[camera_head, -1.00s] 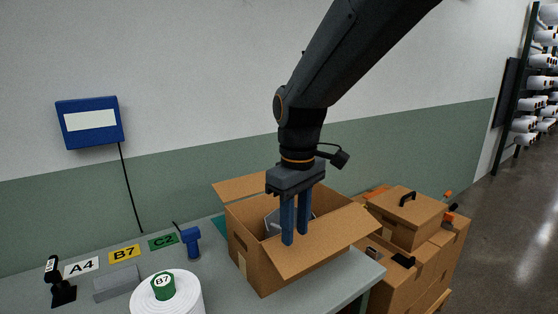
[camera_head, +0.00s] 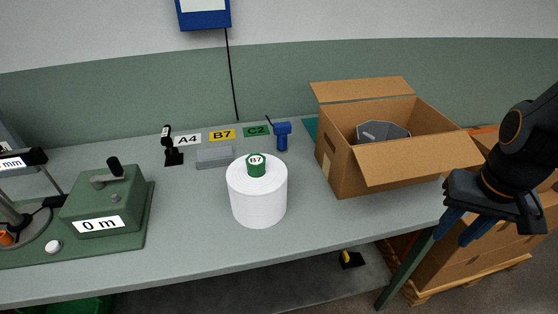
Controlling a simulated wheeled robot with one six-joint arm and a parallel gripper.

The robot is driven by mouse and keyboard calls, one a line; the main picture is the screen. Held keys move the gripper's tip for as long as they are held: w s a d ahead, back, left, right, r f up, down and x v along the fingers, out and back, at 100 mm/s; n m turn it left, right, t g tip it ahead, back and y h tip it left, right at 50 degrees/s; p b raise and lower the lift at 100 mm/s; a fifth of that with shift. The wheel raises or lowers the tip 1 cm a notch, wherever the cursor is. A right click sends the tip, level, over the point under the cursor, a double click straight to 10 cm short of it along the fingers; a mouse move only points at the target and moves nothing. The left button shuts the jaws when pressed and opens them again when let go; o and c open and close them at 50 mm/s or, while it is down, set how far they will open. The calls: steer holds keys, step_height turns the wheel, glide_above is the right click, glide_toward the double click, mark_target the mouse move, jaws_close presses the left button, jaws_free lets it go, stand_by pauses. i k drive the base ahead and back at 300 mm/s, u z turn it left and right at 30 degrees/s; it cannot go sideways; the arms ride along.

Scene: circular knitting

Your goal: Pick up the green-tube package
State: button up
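My gripper (camera_head: 467,228) is at the right, beyond the table's right end and well apart from the package. Its two blue fingers are spread apart with nothing seen between them.
An open cardboard box (camera_head: 345,180) with a grey piece inside stands right of the package. Behind are a blue handheld tool (camera_head: 282,136), a grey block (camera_head: 214,158) and a black stand (camera_head: 173,150). A green measuring device (camera_head: 105,205) is at the left.

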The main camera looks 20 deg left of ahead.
mark_target(257, 183)
steer(key=u, duration=1.95)
steer(key=k, duration=0.5)
steer(key=u, duration=0.8)
steer(key=i, duration=0.9)
steer(key=z, duration=0.6)
